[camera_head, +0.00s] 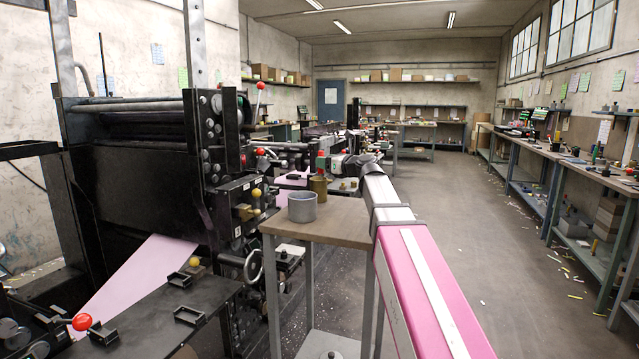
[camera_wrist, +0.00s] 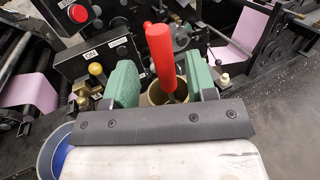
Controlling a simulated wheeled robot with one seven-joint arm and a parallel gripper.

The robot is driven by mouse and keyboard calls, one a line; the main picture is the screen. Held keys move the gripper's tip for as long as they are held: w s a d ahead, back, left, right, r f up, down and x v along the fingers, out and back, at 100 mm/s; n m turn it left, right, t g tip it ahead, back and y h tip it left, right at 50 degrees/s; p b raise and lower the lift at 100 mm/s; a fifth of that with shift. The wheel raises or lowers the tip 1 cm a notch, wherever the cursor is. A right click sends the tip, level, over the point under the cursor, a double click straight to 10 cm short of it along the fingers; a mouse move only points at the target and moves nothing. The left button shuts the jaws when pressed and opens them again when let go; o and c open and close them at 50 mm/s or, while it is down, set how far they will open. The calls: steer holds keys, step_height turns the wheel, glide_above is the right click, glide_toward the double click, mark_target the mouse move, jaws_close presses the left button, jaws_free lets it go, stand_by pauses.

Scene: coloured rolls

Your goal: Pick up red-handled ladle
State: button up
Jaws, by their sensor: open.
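The red-handled ladle (camera_wrist: 162,55) stands nearly upright in a brass-coloured can (camera_wrist: 156,97) in the wrist view. Its red handle rises between the two green fingers of my gripper (camera_wrist: 160,67). The fingers are open, with a gap on each side of the handle. The ladle's lower end is hidden inside the can. In the head view the can (camera_head: 318,187) stands on a small wood-topped table (camera_head: 335,228), and my arm reaches over the table to it.
A grey pot (camera_head: 301,207) stands beside the can; its blue inside shows at the lower left of the wrist view (camera_wrist: 52,152). A black printing machine (camera_head: 130,165) with levers and knobs is close on the left. Floor on the right is mostly open, with scattered scraps.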

steer(key=x, duration=0.5)
steer(key=shift+w+d, duration=0.1)
steer(key=shift+w, duration=0.05)
jaws_close()
